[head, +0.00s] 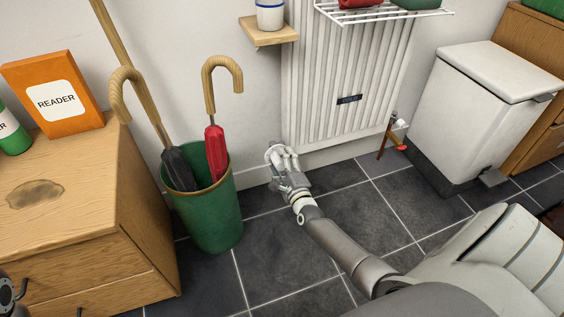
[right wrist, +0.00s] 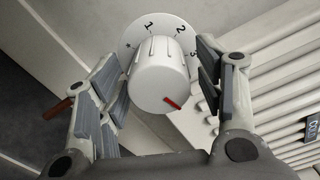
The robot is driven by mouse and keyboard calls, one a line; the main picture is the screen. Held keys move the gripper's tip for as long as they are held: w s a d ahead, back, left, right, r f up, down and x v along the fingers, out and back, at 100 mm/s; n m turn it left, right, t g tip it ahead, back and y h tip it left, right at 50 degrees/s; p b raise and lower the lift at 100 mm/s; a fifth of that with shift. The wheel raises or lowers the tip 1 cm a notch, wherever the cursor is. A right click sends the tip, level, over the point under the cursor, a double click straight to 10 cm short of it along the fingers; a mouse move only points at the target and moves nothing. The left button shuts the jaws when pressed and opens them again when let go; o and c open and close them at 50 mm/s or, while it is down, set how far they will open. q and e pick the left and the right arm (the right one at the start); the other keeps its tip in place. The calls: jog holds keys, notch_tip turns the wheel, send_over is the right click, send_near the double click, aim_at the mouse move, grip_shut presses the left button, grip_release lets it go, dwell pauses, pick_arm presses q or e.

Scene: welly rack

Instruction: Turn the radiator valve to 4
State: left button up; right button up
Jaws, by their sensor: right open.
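The white radiator valve knob (right wrist: 158,75) stands between the fingers of my right gripper (right wrist: 160,88) in the right wrist view. Its collar shows 1, 2 and 3; further marks are hidden behind the knob. The red mark (right wrist: 172,103) on the knob's face points to the lower right in that view. My right gripper is open around the knob, with gaps seen on both sides. In the head view the right gripper (head: 284,165) is at the radiator's lower left corner and largely hides the valve. Only a small dark part at the left edge may be my left gripper.
The white radiator (head: 345,85) is behind the valve. A green umbrella stand (head: 212,222) with umbrellas stands close left of my right gripper. A wooden cabinet (head: 75,200) is further left, a white pedal bin (head: 465,110) to the right. The tiled floor between is mostly clear.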

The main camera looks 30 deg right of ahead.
jog(key=shift+s, duration=0.1)
jog(key=v, duration=1.2)
